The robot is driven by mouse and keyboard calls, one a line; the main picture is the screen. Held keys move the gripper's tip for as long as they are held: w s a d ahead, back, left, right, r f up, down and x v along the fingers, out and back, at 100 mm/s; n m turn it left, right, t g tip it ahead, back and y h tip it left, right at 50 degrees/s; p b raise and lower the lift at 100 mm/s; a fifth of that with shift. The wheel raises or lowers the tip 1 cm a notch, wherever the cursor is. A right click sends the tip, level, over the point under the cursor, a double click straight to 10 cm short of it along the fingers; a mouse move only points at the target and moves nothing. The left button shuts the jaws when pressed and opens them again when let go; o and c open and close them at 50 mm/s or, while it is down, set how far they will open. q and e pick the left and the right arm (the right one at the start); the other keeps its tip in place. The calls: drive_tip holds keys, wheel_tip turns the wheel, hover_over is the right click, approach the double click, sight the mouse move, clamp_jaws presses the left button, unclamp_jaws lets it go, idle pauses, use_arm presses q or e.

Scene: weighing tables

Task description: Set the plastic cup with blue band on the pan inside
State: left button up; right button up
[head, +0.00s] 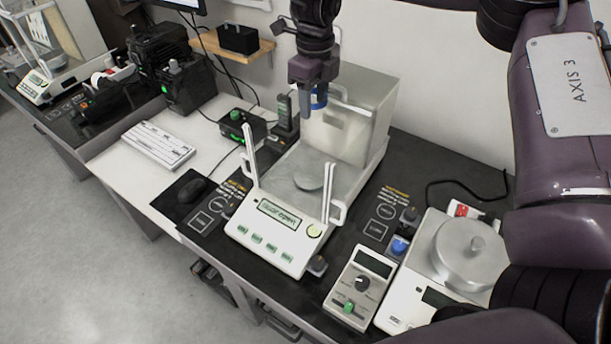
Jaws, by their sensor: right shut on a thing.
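The plastic cup with blue band (320,99) is high over the balance. Mostly its blue band shows; the rest is hard to make out behind the fingers. My right gripper (314,104) comes down from the top of the picture and is shut on the cup. The balance (274,226) has a glass draft shield with a raised frame at the back and handles at the front. Its round pan (310,177) lies inside the chamber, below the gripper, and looks empty. My left gripper is not in view.
A second scale with a round metal lid (468,252) stands at the right, beside a control box (361,286). A keyboard (157,145) and mouse (191,190) lie to the left. The shield's upright handles (250,145) stand near the chamber.

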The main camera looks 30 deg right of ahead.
drive_tip(key=shift+w+f+b, duration=0.15)
drive_tip(key=shift+f, duration=0.4)
drive_tip(key=shift+w+f+b, duration=0.15)
drive_tip(key=shift+f, duration=0.4)
wheel_tip(320, 180, down, 14)
drive_tip(key=shift+w+f+p, duration=0.1)
drive_tip(key=shift+p, duration=0.4)
wheel_tip(320, 180, down, 4)
drive_tip(key=shift+r+p, duration=0.1)
drive_tip(key=shift+p, duration=0.35)
drive_tip(key=shift+f, duration=0.45)
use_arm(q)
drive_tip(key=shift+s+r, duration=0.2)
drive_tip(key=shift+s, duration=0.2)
use_arm(e)
drive_tip(key=shift+f, duration=0.1)
drive_tip(key=o, duration=1)
